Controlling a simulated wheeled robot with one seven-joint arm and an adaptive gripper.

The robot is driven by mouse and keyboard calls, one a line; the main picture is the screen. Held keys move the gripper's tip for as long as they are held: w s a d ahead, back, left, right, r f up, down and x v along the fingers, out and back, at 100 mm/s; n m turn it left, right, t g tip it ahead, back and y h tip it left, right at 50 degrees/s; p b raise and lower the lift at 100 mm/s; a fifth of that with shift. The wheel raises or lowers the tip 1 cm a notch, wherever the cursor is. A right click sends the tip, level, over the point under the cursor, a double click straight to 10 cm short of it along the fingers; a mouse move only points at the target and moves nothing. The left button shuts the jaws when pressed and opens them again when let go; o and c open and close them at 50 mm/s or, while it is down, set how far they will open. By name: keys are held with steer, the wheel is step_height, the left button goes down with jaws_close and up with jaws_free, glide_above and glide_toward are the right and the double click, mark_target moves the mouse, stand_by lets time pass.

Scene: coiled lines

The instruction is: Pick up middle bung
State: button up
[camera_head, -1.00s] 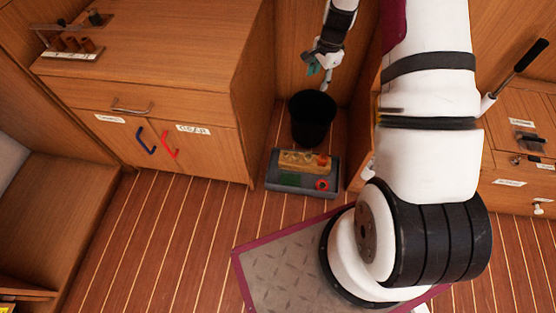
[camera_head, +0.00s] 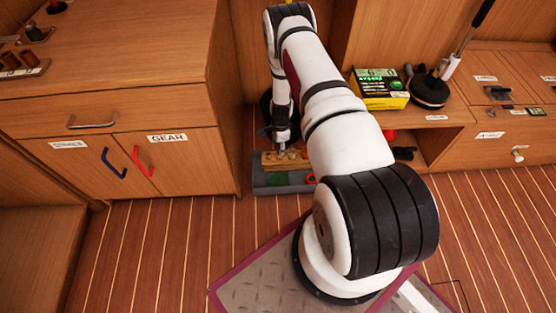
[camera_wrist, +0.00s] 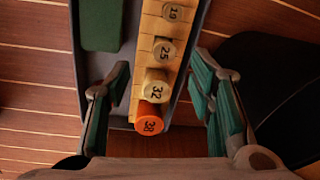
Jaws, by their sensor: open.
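A wooden rack (camera_head: 267,161) holds a row of numbered bungs in a grey tray on the floor. In the wrist view the row reads 19 (camera_wrist: 174,13), 25 (camera_wrist: 164,50), 32 (camera_wrist: 156,86) and 38 (camera_wrist: 149,120). The first three are pale, and the 38 bung is orange and nearest my gripper's palm. The rack's far end is cut off, so I cannot tell which bung is the middle one. My gripper (camera_wrist: 160,66) is open, with teal-padded fingers on either side of the row around the 25 and 32 bungs. I see no contact.
The grey tray (camera_head: 268,189) also holds a green pad (camera_wrist: 101,24). A dark bucket (camera_head: 265,103) behind is mostly hidden by my arm. A wooden cabinet (camera_head: 190,172) stands left, with more brown bungs on top. A yellow-black box (camera_head: 380,92) and a plunger-like tool (camera_head: 430,91) are right.

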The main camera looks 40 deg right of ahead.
mark_target(279, 158)
steer(key=shift+w+d+f+b, duration=0.15)
steer(key=shift+f+b, duration=0.5)
steer(key=shift+f, duration=0.65)
steer(key=shift+w+d+f+b, duration=0.15)
steer(key=shift+f+b, duration=0.5)
steer(key=shift+f, duration=0.65)
steer(key=shift+w+f+b, duration=0.2)
steer(key=shift+f+b, duration=0.45)
steer(key=shift+f, duration=0.65)
steer(key=shift+r, duration=0.1)
steer(key=c, duration=1)
